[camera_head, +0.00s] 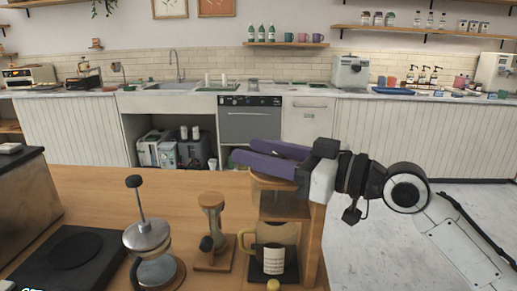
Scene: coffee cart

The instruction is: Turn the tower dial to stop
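A wooden drip tower (313,242) stands near the front right of the wooden table. Its round wooden top (272,184) lies just under my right gripper. A glass carafe (274,235) with a pale label and a yellowish handle stands low inside the tower on a dark base. I cannot make out the tower dial; my gripper covers part of the top. A small yellow knob (273,285) shows at the front bottom edge. My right gripper (243,150) comes in from the right with two purple fingers spread apart over the tower top. I cannot tell whether they touch it. My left gripper is out of view.
A French press (148,237) and a wooden-stand hourglass-shaped item (212,222) stand left of the tower. A dark flat plate (73,250) and a grey box (25,207) are at the left. The table (120,182) behind them is clear. A counter (140,103) runs along the far wall.

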